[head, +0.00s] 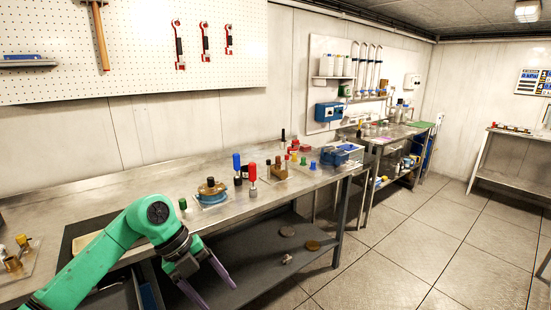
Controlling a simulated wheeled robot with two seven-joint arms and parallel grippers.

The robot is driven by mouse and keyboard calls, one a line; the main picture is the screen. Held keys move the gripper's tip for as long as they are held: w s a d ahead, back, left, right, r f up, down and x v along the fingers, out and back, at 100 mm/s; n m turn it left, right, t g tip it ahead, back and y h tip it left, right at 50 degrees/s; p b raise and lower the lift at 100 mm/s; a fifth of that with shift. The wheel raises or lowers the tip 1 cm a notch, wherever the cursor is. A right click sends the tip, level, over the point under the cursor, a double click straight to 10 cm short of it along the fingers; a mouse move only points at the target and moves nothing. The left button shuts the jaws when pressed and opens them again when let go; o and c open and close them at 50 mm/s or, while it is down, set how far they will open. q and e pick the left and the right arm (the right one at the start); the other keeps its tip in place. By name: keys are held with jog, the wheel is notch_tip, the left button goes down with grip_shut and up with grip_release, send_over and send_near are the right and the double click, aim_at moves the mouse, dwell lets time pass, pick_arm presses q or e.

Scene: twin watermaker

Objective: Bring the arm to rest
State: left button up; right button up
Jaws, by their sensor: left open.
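My left arm (112,245) is green and comes in from the lower left. It reaches over the front edge of the steel workbench (130,187). My left gripper (215,290) hangs in front of the bench, over the dark lower shelf (262,262). Its two purple-grey fingers are spread apart, with nothing visible between them. My right gripper is not in view.
On the bench stand a brown-topped part on a blue base (211,192), a blue-handled tool (237,165), a red-handled tool (252,174) and a clear box (342,155). A pegboard (140,40) hangs behind. The tiled floor (420,240) at right is open.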

pick_arm(q)
jog(key=w+d+f+n+t+h, duration=0.6)
jog(key=w+d+h, duration=0.1)
jog(key=w+h, duration=0.15)
jog(key=s+a+f+n+t+y, duration=0.1)
jog(key=a+f+n+t+y, duration=0.15)
jog(key=a+f+n, duration=0.4)
jog(key=s+a+f+n+t+y, duration=0.1)
jog(key=a+f+n+t+y, duration=0.15)
jog(key=f, duration=0.65)
jog(key=s+a+f+n+t+y, duration=0.1)
jog(key=a+f+n+t+y, duration=0.15)
jog(key=a+f+n, duration=0.4)
jog(key=s+a+f+n+g+y, duration=0.2)
jog(key=s+f+g+y, duration=0.1)
jog(key=s+f, duration=0.75)
jog(key=s+a+f+n+g+y, duration=0.2)
jog(key=s+f+g+y, duration=0.1)
jog(key=s+f, duration=0.75)
jog(key=s+f+n+g, duration=0.1)
jog(key=s+f+g, duration=0.2)
jog(key=s, duration=0.7)
jog(key=s+f+n+g, duration=0.1)
jog(key=s+f+g, duration=0.2)
jog(key=s, duration=0.8)
jog(key=shift+s+f+y, duration=0.25)
jog(key=shift+f+y, duration=0.05)
jog(key=shift+f, duration=0.1)
